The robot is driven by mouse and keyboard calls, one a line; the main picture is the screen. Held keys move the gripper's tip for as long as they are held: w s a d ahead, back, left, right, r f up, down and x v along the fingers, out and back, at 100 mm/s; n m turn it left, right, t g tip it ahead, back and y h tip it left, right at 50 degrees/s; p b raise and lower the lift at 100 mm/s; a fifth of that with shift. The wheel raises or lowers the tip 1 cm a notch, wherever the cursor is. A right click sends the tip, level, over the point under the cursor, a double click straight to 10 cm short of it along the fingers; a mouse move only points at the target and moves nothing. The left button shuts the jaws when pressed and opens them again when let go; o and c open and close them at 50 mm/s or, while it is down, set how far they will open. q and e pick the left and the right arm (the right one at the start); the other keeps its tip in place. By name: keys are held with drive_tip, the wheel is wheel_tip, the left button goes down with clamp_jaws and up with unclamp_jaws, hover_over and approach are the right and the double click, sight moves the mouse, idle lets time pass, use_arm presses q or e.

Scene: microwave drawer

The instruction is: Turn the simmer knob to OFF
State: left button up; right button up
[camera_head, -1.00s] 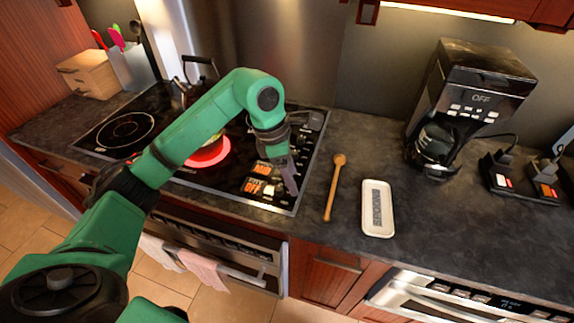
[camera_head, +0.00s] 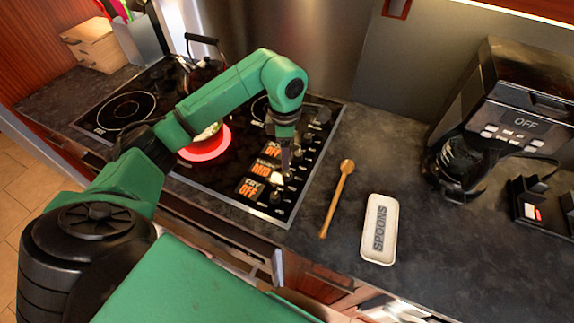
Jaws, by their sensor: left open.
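The black glass cooktop (camera_head: 228,178) has a column of small knobs along its right side, beside orange-lettered labels. One label (camera_head: 268,170) reads MID, and the ones above and below it read OFF. The words over these readings are too small to tell which one is the simmer knob. My left gripper (camera_head: 287,174) points down over the knob column beside the MID label, open. Its fingers hide part of the knob there, and I cannot tell whether they touch it. A nearer knob (camera_head: 275,197) shows below it. My right gripper is not in view.
A burner (camera_head: 207,146) glows red with a pan on it, partly behind my left arm. A kettle (camera_head: 205,68) stands at the back. A wooden spoon (camera_head: 337,199), a spoon rest (camera_head: 379,229) and a coffee maker (camera_head: 497,110) are on the counter to the right.

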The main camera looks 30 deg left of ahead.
use_arm(q)
drive_tip(key=p, duration=0.2)
hover_over(287, 173)
drive_tip(key=f, duration=0.4)
drive_tip(key=shift+s+f, duration=0.2)
drive_tip(key=shift+f, duration=0.15)
drive_tip(key=f, duration=0.3)
drive_tip(key=shift+w+f, duration=0.25)
drive_tip(key=shift+w, duration=0.15)
drive_tip(key=shift+f, duration=0.35)
drive_tip(key=shift+s, duration=0.25)
drive_tip(key=shift+w+f, duration=0.1)
clamp_jaws()
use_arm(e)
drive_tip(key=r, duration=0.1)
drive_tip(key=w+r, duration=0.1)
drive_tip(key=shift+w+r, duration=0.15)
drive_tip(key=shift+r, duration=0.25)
